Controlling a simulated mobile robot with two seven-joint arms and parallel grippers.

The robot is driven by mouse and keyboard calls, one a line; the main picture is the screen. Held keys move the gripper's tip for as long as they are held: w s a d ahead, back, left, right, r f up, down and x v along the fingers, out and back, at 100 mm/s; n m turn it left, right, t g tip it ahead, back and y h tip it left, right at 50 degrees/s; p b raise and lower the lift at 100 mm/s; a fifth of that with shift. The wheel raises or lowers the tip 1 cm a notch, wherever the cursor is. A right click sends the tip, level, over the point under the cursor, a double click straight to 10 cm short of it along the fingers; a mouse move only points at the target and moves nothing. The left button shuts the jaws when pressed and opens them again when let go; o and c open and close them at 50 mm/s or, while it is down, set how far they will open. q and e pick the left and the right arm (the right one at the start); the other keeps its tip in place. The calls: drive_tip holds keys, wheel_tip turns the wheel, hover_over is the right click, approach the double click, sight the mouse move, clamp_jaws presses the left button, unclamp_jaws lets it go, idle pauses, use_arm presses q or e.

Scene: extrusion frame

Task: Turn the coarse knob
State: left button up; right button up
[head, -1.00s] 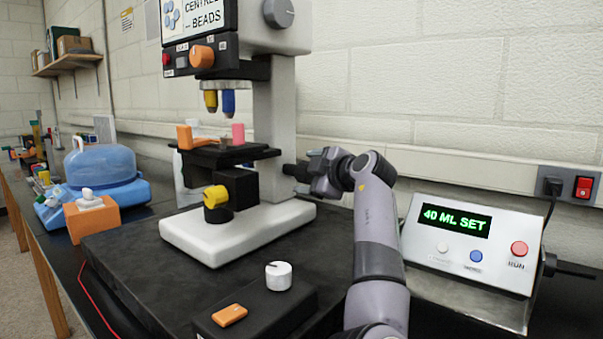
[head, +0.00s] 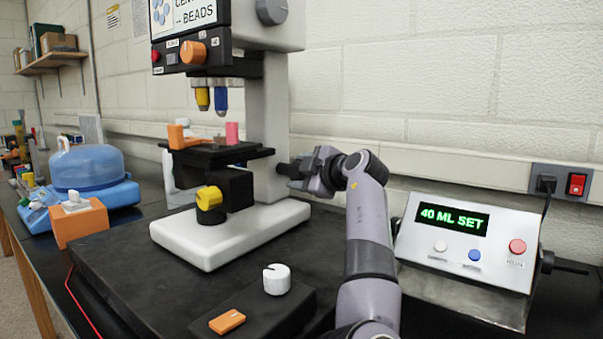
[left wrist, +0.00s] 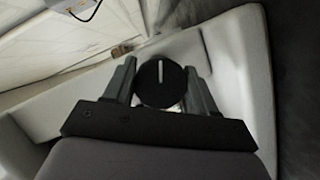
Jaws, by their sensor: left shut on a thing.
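The coarse knob is a black round knob with a white line on its face (left wrist: 161,83). It sits on the side of the microscope's white column (head: 268,120). In the left wrist view it lies between the two fingers of my left gripper (left wrist: 160,90), and its white line points nearly straight up. In the head view my left gripper (head: 298,171) is at the right side of the column, shut on the knob and largely hiding it. My right gripper is not in view.
The white microscope base (head: 225,238) stands on a dark mat. A control box reading "40 ML SET" (head: 465,240) is at the right. A black box with a white dial (head: 277,279) is in front. A blue-domed device (head: 92,170) is at the left.

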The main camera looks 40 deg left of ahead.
use_arm(q)
drive_tip(key=shift+r+m+p, duration=0.3)
drive_tip(key=shift+m+p, duration=0.1)
drive_tip(key=shift+p, duration=0.55)
drive_tip(key=shift+g+p, duration=0.3)
drive_tip(key=shift+p, duration=0.05)
drive_tip(key=shift+f+m, duration=0.1)
drive_tip(key=shift+m, duration=0.2)
drive_tip(key=shift+f, duration=0.2)
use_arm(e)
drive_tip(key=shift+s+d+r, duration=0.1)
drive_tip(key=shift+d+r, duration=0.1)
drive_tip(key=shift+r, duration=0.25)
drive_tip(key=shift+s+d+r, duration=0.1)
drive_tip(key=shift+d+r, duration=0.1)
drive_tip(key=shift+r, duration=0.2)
use_arm(q)
drive_tip(key=o, duration=1)
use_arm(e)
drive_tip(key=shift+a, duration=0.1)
